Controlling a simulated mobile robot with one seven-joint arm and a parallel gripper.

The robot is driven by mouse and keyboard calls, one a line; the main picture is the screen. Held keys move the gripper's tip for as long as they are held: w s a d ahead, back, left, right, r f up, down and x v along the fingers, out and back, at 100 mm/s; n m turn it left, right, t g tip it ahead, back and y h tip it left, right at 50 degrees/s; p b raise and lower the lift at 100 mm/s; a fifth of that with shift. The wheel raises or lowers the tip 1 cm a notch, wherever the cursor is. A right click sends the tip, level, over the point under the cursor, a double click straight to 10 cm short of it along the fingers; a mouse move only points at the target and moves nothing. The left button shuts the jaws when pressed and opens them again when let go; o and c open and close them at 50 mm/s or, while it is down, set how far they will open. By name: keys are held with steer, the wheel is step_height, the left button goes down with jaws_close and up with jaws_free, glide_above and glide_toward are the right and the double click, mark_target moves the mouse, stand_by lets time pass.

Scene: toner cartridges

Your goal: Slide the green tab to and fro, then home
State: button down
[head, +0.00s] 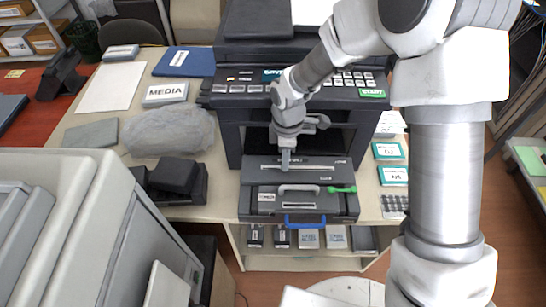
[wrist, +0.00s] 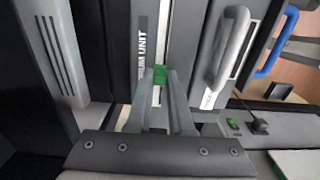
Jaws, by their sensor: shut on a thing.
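The green tab (wrist: 160,75) is a small green block in the wrist view, at the fingertips of my gripper (wrist: 158,84). The fingers are shut on it. It sits on a pale slot (wrist: 163,32) in a dark unit with a label (wrist: 142,45) reading "...RUM UNIT". In the head view my gripper (head: 285,160) reaches down to the left part of that slot (head: 315,168) on the pulled-out dark drum unit (head: 250,177). The tab itself is hidden there behind the fingers.
A grey handle (head: 298,188) and a green lever (head: 341,189) lie just in front of the slot. A blue handle (head: 304,221) is on the front edge. The black printer (head: 231,130) stands behind. A plastic bag (head: 172,134) lies at left.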

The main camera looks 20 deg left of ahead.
steer(key=w+d, duration=0.1)
steer(key=d, duration=0.3)
steer(key=w+d+p, duration=0.1)
steer(key=d, duration=0.3)
steer(key=w+d, duration=0.2)
steer(key=d, duration=0.3)
steer(key=shift+d+p, duration=0.1)
steer(key=shift+p, duration=0.25)
steer(key=c, duration=0.8)
jaws_free()
steer(key=shift+d, duration=0.1)
steer(key=shift+s, duration=0.1)
steer(key=shift+r, duration=0.1)
step_height(320, 180, up, 17)
steer(key=p, duration=0.1)
steer(key=shift+r, duration=0.15)
